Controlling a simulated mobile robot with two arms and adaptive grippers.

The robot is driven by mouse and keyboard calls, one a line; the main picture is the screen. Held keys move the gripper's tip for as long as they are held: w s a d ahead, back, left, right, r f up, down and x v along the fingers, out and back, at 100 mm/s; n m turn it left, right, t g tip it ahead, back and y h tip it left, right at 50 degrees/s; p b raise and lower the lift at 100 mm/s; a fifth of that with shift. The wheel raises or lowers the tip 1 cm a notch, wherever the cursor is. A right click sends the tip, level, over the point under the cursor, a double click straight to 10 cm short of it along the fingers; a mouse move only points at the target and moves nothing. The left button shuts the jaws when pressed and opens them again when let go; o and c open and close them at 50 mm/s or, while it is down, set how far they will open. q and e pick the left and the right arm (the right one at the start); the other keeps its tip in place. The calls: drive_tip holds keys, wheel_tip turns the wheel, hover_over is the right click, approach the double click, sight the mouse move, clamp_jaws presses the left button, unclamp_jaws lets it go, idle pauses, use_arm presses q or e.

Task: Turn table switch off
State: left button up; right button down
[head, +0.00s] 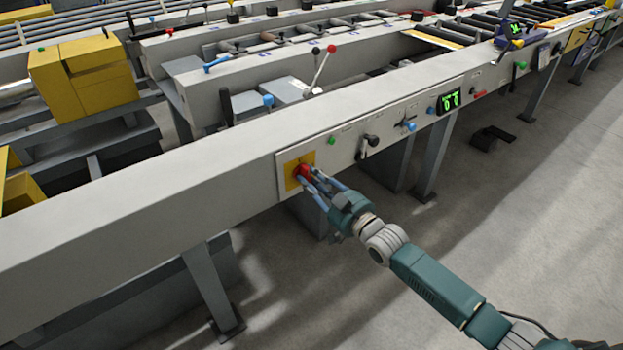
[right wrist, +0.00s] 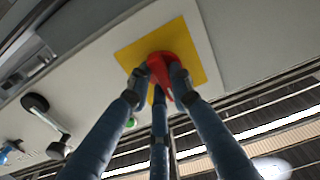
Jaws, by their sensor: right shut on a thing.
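The red switch knob (head: 303,171) sits on a yellow square plate (head: 292,181) at the near end of the table's side panel. My right gripper (head: 309,178) reaches it from the lower right and is shut on the knob. In the right wrist view the red knob (right wrist: 169,63) shows between the fingertips of my right gripper (right wrist: 162,80), with the yellow plate (right wrist: 197,50) behind it. The fingers hide part of the knob, and I cannot tell its turn position. My left gripper is not in view.
On the same panel, to the right, are a green button (head: 332,141), a black-knobbed lever (head: 369,142), a blue knob (head: 409,126) and a green-lit display (head: 450,101). Table legs (head: 213,288) stand below. The grey floor (head: 520,200) at the right is mostly clear.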

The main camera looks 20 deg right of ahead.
drive_tip(key=c, duration=1.5)
unclamp_jaws()
drive_tip(key=shift+c, duration=0.2)
drive_tip(key=v, duration=1.2)
